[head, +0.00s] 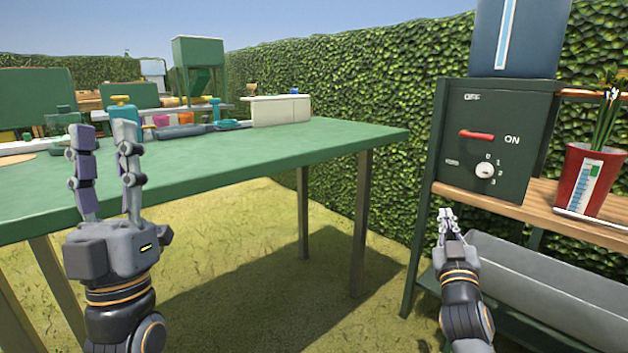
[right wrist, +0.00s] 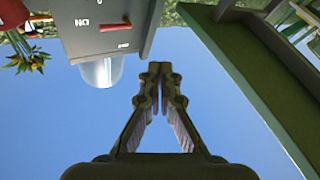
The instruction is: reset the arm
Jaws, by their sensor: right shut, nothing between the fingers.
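My left gripper (head: 106,160) is upright in front of the green table, with its two fingers apart and nothing between them. My right gripper (head: 446,213) is in front of the wooden shelf, just below and left of the control box (head: 488,135). Its fingers meet at the tips and hold nothing, as the right wrist view (right wrist: 154,75) also shows. The control box is dark green, with a red lever (head: 477,135) between OFF and ON and a white dial (head: 484,170).
The green table (head: 300,150) fills the left and middle, with a white box (head: 280,110) and several tools at its far end. A red pot (head: 588,180) with a plant stands on the wooden shelf (head: 515,203). A grey trough (head: 540,283) lies below. Grass between table and shelf is clear.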

